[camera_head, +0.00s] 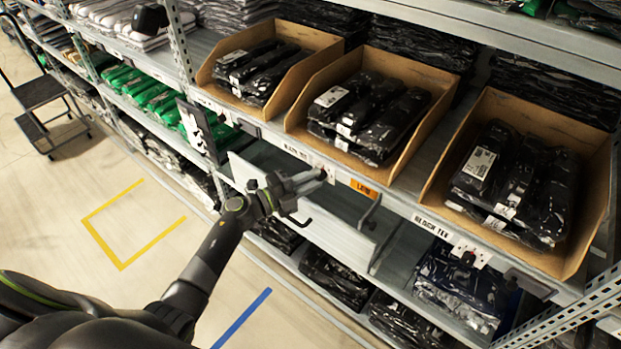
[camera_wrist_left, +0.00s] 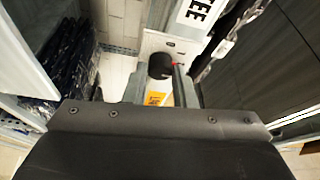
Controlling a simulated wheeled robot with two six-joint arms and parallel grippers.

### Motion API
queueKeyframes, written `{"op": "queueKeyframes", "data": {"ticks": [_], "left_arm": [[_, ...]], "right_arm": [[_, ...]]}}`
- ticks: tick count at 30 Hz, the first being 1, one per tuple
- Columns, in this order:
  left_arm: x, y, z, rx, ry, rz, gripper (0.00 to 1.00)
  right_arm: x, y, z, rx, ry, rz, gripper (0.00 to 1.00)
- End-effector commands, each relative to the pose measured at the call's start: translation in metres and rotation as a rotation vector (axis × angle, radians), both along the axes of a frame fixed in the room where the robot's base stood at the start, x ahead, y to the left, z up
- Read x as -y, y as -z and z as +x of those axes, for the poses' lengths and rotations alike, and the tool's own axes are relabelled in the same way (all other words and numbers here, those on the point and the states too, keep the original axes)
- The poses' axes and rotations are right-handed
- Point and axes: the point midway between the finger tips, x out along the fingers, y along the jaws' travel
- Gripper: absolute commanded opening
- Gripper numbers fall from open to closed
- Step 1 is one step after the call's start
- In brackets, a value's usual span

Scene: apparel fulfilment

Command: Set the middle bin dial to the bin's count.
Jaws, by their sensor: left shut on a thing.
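Three open cardboard bins stand on the shelf. The middle bin (camera_head: 434,85) holds several black bagged garments (camera_head: 368,115). My left gripper (camera_head: 322,174) is at the shelf edge below the middle bin, shut on the middle dial. That dial is mostly hidden in the head view. In the left wrist view, the round black dial (camera_wrist_left: 160,66) sits between the fingertips of my left gripper (camera_wrist_left: 162,80), with a small red mark at its right side. Its number setting cannot be read. My right gripper is out of view.
An orange label (camera_head: 363,188) is on the shelf edge right of my left gripper. The right bin (camera_head: 565,125) has its own dial (camera_head: 468,258) below it. The left bin (camera_head: 313,41) also holds black bags. A cart (camera_head: 40,92) stands on the floor far left.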

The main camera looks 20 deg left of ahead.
Motion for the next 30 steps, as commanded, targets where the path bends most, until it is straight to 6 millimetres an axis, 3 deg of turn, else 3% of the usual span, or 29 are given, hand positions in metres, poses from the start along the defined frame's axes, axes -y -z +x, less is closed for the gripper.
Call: {"op": "queueKeyframes", "data": {"ticks": [13,14,18,30], "left_arm": [[-0.0001,0.0018,-0.0007,0.001,-0.001,0.010,0.01],[-0.0001,0.0018,-0.0007,0.001,-0.001,0.010,0.25],[-0.0001,0.0013,-0.0005,0.001,-0.001,0.010,0.44],[-0.0048,0.0017,-0.0048,0.002,-0.001,0.010,0.46]], "right_arm": [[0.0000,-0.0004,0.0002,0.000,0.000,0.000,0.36],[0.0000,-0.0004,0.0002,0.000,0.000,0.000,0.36],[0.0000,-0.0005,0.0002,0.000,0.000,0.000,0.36],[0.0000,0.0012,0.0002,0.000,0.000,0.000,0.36]]}}
